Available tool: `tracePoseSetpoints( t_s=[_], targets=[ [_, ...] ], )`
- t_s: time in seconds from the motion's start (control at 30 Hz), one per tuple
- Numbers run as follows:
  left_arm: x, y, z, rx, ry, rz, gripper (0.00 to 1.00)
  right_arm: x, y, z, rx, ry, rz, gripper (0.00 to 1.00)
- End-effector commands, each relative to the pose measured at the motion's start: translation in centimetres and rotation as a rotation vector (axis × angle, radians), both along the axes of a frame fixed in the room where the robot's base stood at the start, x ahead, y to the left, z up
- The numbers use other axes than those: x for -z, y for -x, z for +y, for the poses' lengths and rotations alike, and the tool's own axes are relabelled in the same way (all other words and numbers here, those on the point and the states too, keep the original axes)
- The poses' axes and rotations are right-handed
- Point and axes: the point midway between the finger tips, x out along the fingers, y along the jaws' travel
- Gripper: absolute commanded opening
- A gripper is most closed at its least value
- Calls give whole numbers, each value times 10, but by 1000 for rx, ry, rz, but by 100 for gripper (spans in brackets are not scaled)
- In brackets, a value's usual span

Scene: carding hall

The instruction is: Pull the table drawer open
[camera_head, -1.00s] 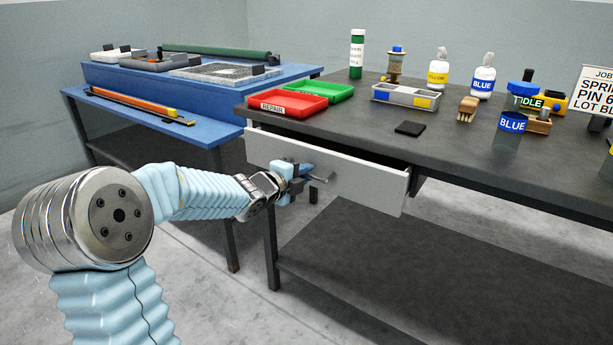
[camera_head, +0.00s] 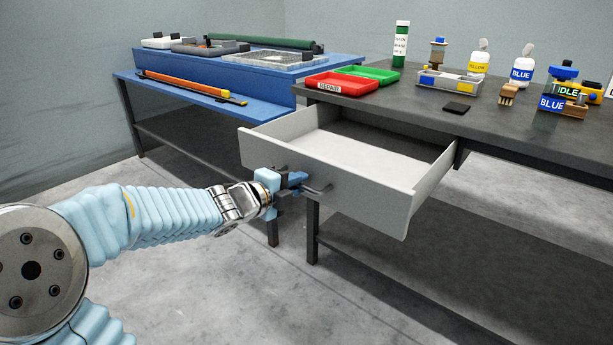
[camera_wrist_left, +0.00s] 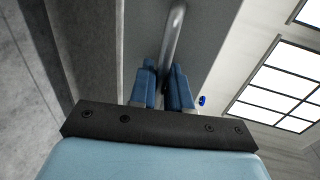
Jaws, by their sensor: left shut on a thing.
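The white table drawer (camera_head: 352,186) stands well out from under the dark table top, and its empty inside shows in the head view. Its front also shows in the left wrist view (camera_wrist_left: 146,40). The grey bar handle (camera_head: 318,189) sits on the drawer front, and it runs between the blue fingers in the left wrist view (camera_wrist_left: 175,38). My left gripper (camera_head: 296,181) is shut on the handle; its fingers also show in the left wrist view (camera_wrist_left: 164,84). My right gripper is in neither view.
The dark table (camera_head: 500,131) bears a red tray (camera_head: 340,84), a green tray (camera_head: 372,74), a grey divided box (camera_head: 447,84), bottles and tins. A blue bench (camera_head: 190,88) stands behind at the left. The floor (camera_head: 200,290) before the drawer is clear.

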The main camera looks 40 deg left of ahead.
Motion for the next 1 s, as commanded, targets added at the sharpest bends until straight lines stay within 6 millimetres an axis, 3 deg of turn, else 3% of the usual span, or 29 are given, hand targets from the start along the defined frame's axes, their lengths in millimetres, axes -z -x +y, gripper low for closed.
tracePoseSetpoints(
  t_s=[0.43,0.47,0.53,0.87,1.0],
  targets=[
    [1,6,0,0,0,2,0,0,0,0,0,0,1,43],
    [1,6,0,0,0,2,19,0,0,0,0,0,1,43],
    [1,5,0,0,0,2,30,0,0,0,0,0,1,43],
    [-1,8,1,0,0,0,30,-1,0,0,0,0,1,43],
    [-7,25,3,-2,-2,-2,30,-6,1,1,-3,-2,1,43]
  ],
)
